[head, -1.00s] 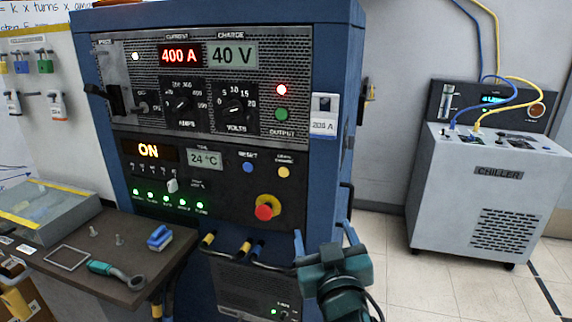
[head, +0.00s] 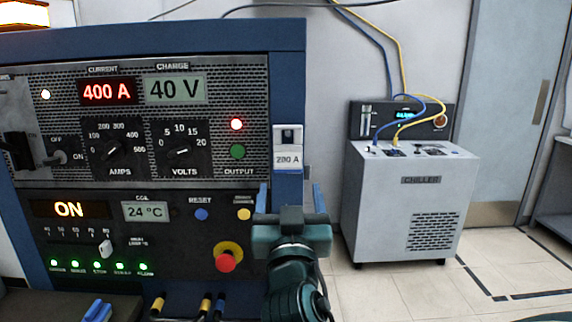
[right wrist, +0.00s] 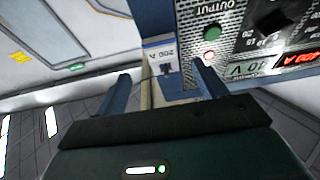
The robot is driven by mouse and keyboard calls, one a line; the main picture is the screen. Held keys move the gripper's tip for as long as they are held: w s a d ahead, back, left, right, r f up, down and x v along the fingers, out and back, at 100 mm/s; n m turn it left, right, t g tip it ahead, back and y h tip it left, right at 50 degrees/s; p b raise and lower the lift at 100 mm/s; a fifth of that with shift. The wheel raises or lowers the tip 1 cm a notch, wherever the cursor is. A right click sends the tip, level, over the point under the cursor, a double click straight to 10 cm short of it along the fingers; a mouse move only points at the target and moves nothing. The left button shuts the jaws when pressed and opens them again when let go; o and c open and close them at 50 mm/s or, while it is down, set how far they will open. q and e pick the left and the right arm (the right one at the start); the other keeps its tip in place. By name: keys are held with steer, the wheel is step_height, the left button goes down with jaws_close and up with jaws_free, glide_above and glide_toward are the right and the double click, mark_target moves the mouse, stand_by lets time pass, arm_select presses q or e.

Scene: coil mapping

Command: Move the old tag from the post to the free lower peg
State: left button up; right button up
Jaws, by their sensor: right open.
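The old tag (head: 288,158) is a white tag with a blue lower edge, marked "200 A". It hangs on the blue post at the right front edge of the power cabinet. It also shows upside down in the right wrist view (right wrist: 161,54). My right gripper (head: 291,194) is open, its two blue fingers pointing up just below the tag and spread to either side. In the right wrist view, the tag lies beyond and between the open fingertips (right wrist: 161,70), apart from them. The peg board with the lower peg is out of view now. My left gripper is not in view.
The cabinet panel (head: 215,215) stands close on the left, with a red stop knob (head: 226,262) and cable plugs low down. A blue object (head: 96,310) shows at bottom left. A chiller (head: 412,205) stands behind right, with open floor before it.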

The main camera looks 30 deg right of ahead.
mark_target(288, 157)
steer(key=p+x, duration=0.2)
steer(key=x, duration=0.8)
steer(key=shift+w+a, duration=0.1)
steer(key=shift+c, duration=0.3)
steer(key=c, duration=0.7)
steer(key=shift+r+p, duration=0.2)
steer(key=shift+p, duration=0.2)
steer(key=shift+r, duration=0.3)
steer(key=shift+s+a+r, duration=0.1)
steer(key=shift+s+a, duration=0.55)
steer(key=shift+s, duration=0.45)
steer(key=shift+s+a+r, duration=0.1)
steer(key=shift+s+a, duration=0.55)
steer(key=shift+s, duration=0.4)
steer(key=shift+s+a+r, duration=0.1)
steer(key=shift+s+a, duration=0.55)
steer(key=shift+s, duration=0.45)
